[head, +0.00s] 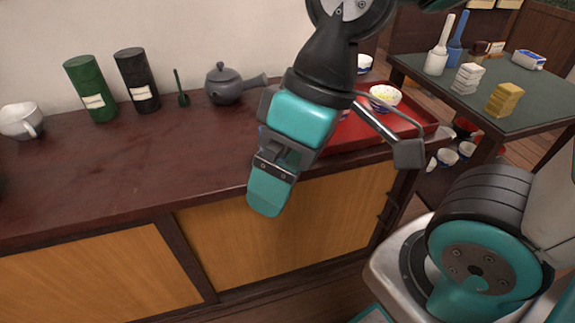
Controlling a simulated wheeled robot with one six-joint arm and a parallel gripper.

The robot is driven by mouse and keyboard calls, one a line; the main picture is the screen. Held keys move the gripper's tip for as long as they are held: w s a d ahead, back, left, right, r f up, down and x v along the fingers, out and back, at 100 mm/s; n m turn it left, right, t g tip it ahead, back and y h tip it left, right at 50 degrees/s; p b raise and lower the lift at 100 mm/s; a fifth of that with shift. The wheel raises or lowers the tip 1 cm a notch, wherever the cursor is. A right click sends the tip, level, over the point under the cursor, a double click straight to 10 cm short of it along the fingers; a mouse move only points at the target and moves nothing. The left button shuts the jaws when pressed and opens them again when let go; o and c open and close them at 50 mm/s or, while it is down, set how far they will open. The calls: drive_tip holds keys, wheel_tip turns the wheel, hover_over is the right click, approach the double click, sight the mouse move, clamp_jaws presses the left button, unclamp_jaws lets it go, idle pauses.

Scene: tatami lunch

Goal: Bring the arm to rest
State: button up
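My gripper (267,192) hangs at the end of my arm in the middle of the head view, in front of the dark red-brown counter (130,170). Its teal tip points down and overlaps the counter's front edge in the picture. Only one finger shows clearly, so I cannot tell whether it is open or shut. I see nothing hanging from it. My arm hides part of the red tray (350,132) behind it.
A green canister (92,90), a black canister (137,82), a grey teapot (224,86) and a white cup (21,121) stand along the counter's back. A bowl (384,97) stands on the tray. A dark green table (440,80) is at the right. The counter's left middle is clear.

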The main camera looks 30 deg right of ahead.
wheel_tip(320, 180, up, 20)
drive_tip(key=p, duration=2)
drive_tip(key=shift+r, duration=0.25)
